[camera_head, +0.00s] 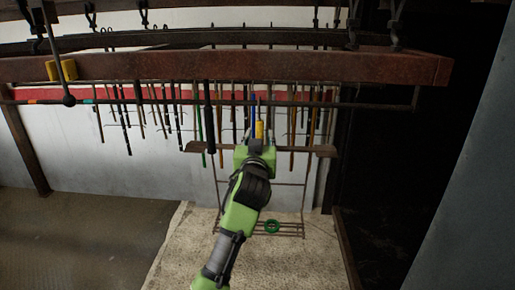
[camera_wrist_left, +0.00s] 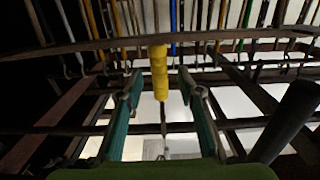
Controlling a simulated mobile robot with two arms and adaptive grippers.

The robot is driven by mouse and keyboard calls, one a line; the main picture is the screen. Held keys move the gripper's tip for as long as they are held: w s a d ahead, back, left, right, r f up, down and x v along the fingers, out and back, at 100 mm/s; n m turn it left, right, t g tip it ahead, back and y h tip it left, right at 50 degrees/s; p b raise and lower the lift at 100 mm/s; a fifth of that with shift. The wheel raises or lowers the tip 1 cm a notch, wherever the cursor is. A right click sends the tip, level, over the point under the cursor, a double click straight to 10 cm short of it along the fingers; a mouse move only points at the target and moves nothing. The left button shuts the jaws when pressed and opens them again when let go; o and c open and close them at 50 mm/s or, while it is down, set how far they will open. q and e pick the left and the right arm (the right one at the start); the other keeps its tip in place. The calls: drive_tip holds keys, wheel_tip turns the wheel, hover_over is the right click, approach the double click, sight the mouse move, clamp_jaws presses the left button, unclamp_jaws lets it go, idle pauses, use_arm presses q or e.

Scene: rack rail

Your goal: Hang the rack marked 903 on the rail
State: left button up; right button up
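A wire rack with a brown top bar (camera_head: 318,150) stands in the middle of the head view. Its lower wire shelf (camera_head: 290,235) has a green ring (camera_head: 272,226) on it. No marking 903 is legible. A thin dark rail (camera_head: 375,105) runs across the head view below a thick brown beam. My left gripper (camera_head: 257,146) is at the rack's top bar, partly hiding it. In the left wrist view my left gripper (camera_wrist_left: 160,82) is open, with a yellow grip (camera_wrist_left: 159,70) between its fingers and visible gaps on both sides. My right gripper is not in view.
The thick brown beam (camera_head: 250,67) crosses above, with dark hooks over it. A yellow block (camera_head: 61,69) is at its left end, beside a dark rod with a round end (camera_head: 68,100). Many thin rods hang behind. Open floor (camera_head: 80,235) lies at lower left.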

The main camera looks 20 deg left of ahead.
use_arm(q)
drive_tip(key=v, duration=0.9)
drive_tip(key=w+d+f+m+g+h, duration=0.1)
drive_tip(key=d+f+m+g, duration=0.1)
drive_tip(key=f, duration=1.1)
drive_tip(key=w+d+f+m+g+h, duration=0.1)
drive_tip(key=d+f+g+h, duration=0.1)
drive_tip(key=f, duration=1)
drive_tip(key=s+f+m+g+b, duration=0.1)
drive_tip(key=s+f, duration=0.3)
drive_tip(key=f, duration=0.6)
drive_tip(key=s+f+m+g+h, duration=0.15)
drive_tip(key=s+f, duration=0.25)
drive_tip(key=f, duration=0.6)
drive_tip(key=s+f+g+b, duration=0.15)
drive_tip(key=s+f, duration=0.25)
drive_tip(key=f, duration=0.6)
drive_tip(key=s+a+f+g, duration=0.2)
drive_tip(key=s+f+g, duration=0.3)
drive_tip(key=s+f, duration=1.75)
drive_tip(key=s+a+f+g, duration=0.1)
drive_tip(key=s+f, duration=0.2)
drive_tip(key=s, duration=0.9)
drive_tip(key=s+a+f+g, duration=0.2)
drive_tip(key=s+f, duration=0.1)
drive_tip(key=s, duration=1)
drive_tip(key=shift+s+a+f+b, duration=0.15)
drive_tip(key=shift+s+a+b, duration=0.05)
drive_tip(key=shift+b, duration=0.15)
